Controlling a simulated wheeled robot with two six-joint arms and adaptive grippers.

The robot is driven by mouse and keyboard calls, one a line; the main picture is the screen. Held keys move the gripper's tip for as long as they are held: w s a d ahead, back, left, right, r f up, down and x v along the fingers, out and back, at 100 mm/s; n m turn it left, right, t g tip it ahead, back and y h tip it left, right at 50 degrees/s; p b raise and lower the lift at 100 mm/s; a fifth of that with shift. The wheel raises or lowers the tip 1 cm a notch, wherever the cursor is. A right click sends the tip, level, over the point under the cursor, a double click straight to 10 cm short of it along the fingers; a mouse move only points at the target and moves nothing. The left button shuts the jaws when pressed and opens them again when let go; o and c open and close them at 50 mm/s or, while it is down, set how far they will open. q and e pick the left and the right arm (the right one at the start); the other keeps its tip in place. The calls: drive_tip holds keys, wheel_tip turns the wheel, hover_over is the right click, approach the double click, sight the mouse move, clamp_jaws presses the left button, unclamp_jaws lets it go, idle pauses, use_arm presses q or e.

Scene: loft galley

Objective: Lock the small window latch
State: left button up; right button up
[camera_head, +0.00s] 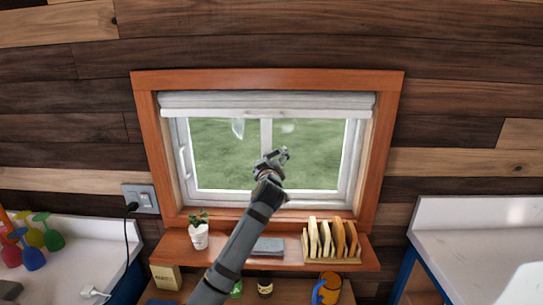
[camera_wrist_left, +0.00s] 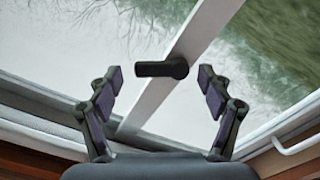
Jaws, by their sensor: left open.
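The small window (camera_head: 222,150) has a white frame with a centre bar (camera_head: 266,133). In the left wrist view a black latch handle (camera_wrist_left: 162,69) sits on that white bar (camera_wrist_left: 172,92). The handle lies crosswise to the bar, pointing left in that view. My left gripper (camera_head: 273,157) is in front of the lower middle of the window. It also shows in the left wrist view (camera_wrist_left: 160,78), open and empty, with its fingertips on either side of the latch and apart from it. In the head view the latch cannot be made out behind my gripper. My right gripper is not in view.
A shelf (camera_head: 225,262) below the window carries a potted plant (camera_head: 199,231), a grey item (camera_head: 268,246) and a wooden rack of slats (camera_head: 333,241). A blind (camera_head: 266,103) covers the window top. A white handle (camera_head: 184,162) is on the left frame.

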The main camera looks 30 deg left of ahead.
use_arm(q)
drive_tip(key=shift+c, duration=0.2)
drive_tip(key=c, duration=1)
drive_tip(key=shift+c, duration=0.2)
drive_tip(key=shift+m, duration=0.3)
drive_tip(key=m, duration=0.2)
drive_tip(key=shift+f+m+b, duration=0.2)
drive_tip(key=shift+m+b, duration=0.1)
drive_tip(key=shift+b, duration=0.05)
drive_tip(key=shift+d+f+m, duration=0.1)
drive_tip(key=shift+f+m, duration=0.15)
drive_tip(key=shift+m, duration=1.25)
drive_tip(key=o, duration=1.1)
drive_tip(key=shift+w+f, duration=0.1)
drive_tip(key=shift+w, duration=0.05)
